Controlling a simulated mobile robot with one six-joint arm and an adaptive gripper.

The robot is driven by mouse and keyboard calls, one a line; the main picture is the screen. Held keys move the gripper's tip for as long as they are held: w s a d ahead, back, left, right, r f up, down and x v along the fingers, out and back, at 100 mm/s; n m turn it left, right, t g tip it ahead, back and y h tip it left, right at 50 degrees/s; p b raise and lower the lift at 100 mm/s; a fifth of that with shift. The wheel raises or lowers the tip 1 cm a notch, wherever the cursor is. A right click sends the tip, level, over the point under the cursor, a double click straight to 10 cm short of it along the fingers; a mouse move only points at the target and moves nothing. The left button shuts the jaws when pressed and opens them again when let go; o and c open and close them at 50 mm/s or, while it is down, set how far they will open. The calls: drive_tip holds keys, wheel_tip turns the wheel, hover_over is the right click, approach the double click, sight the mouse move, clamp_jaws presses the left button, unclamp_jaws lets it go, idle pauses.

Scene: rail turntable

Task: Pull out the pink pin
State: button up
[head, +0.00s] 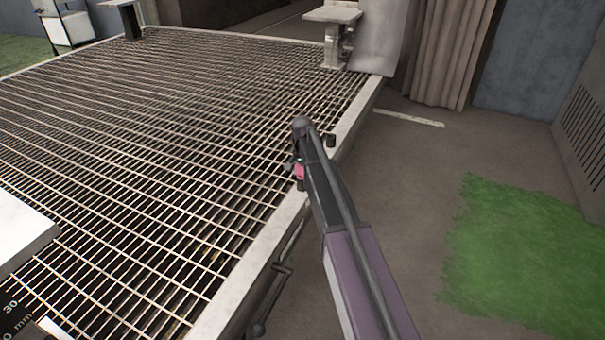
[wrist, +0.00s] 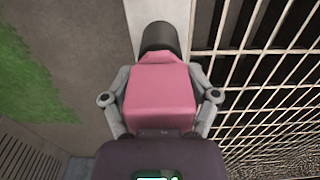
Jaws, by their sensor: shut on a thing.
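The pink pin (wrist: 160,92) fills the middle of the wrist view, a pink block-shaped head with a dark round part (wrist: 159,37) just beyond it. My gripper (wrist: 160,98) has one grey finger on each side of the pink head and is shut on it. In the head view a small patch of the pink pin (head: 299,172) shows beside the end of my arm, near the grating's right edge. My arm hides most of the gripper there. I cannot tell whether the pin sits in a hole.
A metal grating (head: 150,130) with a pale frame (head: 262,243) spreads to the left. A crank-like handle (head: 272,290) hangs at its near right side. A pedestal (head: 333,40) stands on the far corner. Open floor and a green patch (head: 530,250) lie to the right.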

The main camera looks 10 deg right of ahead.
drive_tip(key=shift+r, duration=0.15)
drive_tip(key=shift+r+p, duration=2.95)
drive_tip(key=shift+p, duration=0.15)
drive_tip(key=shift+r, duration=0.1)
drive_tip(key=shift+r+p, duration=2.45)
drive_tip(key=shift+p, duration=0.1)
